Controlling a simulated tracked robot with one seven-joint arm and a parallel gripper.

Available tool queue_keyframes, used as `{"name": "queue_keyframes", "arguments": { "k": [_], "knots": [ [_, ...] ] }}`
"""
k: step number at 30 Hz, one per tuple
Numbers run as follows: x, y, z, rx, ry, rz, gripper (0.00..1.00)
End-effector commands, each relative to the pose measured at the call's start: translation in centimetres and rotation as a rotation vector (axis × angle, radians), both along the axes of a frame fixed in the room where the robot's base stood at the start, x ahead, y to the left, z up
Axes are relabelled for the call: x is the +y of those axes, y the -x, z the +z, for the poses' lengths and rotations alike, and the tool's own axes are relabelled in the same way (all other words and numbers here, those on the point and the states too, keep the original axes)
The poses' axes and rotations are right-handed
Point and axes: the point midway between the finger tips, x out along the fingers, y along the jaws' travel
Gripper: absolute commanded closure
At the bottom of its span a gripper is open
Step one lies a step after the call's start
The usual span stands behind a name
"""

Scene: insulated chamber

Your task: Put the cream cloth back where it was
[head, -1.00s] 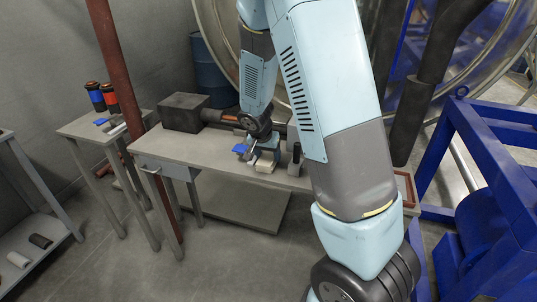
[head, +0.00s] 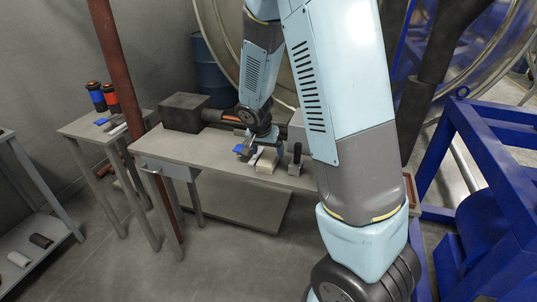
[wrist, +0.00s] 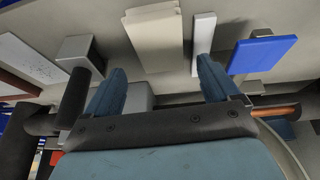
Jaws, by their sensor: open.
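The cream cloth (head: 267,164) is a folded, pale block lying flat near the front edge of the grey workbench. In the wrist view the cloth (wrist: 154,38) lies just beyond the fingertips, roughly between them. My gripper (head: 263,150) is over the bench by the cloth, with nothing visible held. In the wrist view my gripper (wrist: 160,66) has its two blue fingers well apart. The fingers look clear of the cloth, but their exact height above it is hard to tell.
A blue block (wrist: 263,54) and a white bar (wrist: 204,40) lie right of the cloth in the wrist view. A grey block with a dark handle (head: 296,160) stands right of the cloth in the head view. A dark box (head: 185,112) is at the bench's left; bare bench (head: 200,150) lies before it.

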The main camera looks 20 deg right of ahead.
Motion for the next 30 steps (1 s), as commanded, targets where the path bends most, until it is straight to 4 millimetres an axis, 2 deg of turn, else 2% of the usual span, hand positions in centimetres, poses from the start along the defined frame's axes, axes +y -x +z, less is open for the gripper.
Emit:
{"name": "queue_keyframes", "arguments": {
  "k": [12,21,26,30],
  "knots": [
    [1.7,1.8,6.0,-0.002,-0.001,0.001,0.12],
    [2.3,2.6,8.4,-0.001,-0.001,0.000,0.12],
    [1.9,3.4,9.8,0.000,-0.008,0.015,0.12],
    [0.9,5.5,12.6,-0.001,-0.028,0.058,0.12]
  ]
}}
